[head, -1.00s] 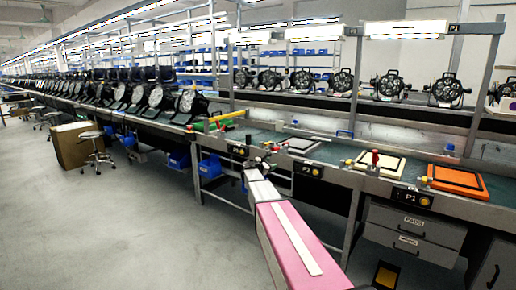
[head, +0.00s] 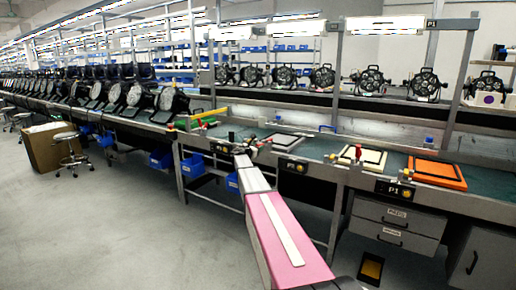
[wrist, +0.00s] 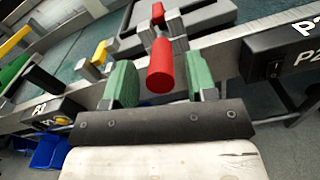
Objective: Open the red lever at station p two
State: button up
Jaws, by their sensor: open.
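The red lever at station P2 shows in the wrist view as a red cylindrical grip (wrist: 160,66) on a grey metal clamp, left of the black P2 plate (wrist: 298,60). My gripper (wrist: 161,82) is open, with one green finger pad on each side of the red grip. Gaps show between the pads and the grip, so it is not clasped. In the head view my gripper (head: 243,148) is at the bench front edge, left of the P2 plate (head: 292,166); the lever there is too small to tell clearly.
Station P1 has its own red lever (head: 358,152), a cream panel (head: 362,160) and an orange panel (head: 437,173). A yellow-handled clamp (wrist: 100,52) stands left of the gripper near the P3 plate (wrist: 42,112). Blue bins (head: 192,166) hang below the bench.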

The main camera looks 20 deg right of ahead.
jog(key=shift+w+d, duration=0.4)
jog(key=shift+d, duration=0.15)
grip_shut()
jog(key=shift+r, duration=0.1)
